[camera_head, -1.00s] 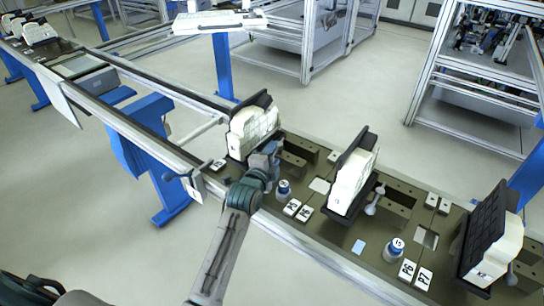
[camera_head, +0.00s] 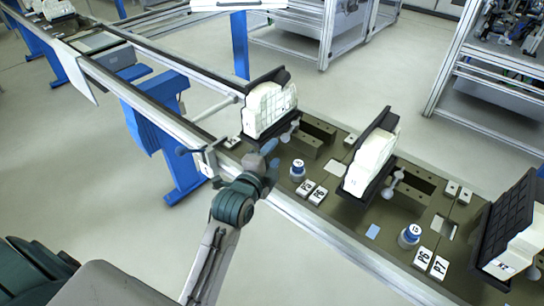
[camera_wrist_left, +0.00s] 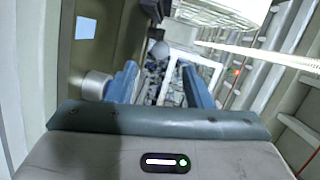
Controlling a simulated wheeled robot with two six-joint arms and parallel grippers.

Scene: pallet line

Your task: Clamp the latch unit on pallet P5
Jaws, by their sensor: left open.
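The nearest white latch unit (camera_head: 268,108) stands in a black holder on the left part of the olive pallet plate. A grey lever with a ball end (camera_head: 290,133) sits at its lower right. My left gripper (camera_head: 268,153) is open and empty, just in front of this lever and apart from it in the head view. My right gripper is not in view.
A second latch unit (camera_head: 371,160) and a third (camera_head: 515,245) stand further right with the same holders. Blue-capped round parts (camera_head: 297,169) (camera_head: 409,236) stand on the plate. The conveyor rail (camera_head: 150,95) runs to the back left.

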